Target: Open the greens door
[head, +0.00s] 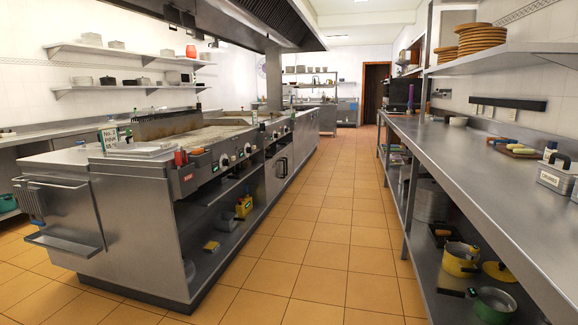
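I can read no label that says greens in the head view, so I cannot tell which door is the greens door. A steel front panel with bar handles (66,222) is on the near left end of the grill counter and looks closed. A small steel door with a handle (278,172) is in the counter's long side, farther along, and also looks closed. A dark brown doorway (376,92) stands at the far end of the room. My gripper is not in view.
A tiled aisle (325,215) runs clear between the grill counter (130,190) on the left and a long steel worktable (470,170) on the right. Pots (461,259) sit on the worktable's lower shelf. A hood (235,20) hangs above the grill.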

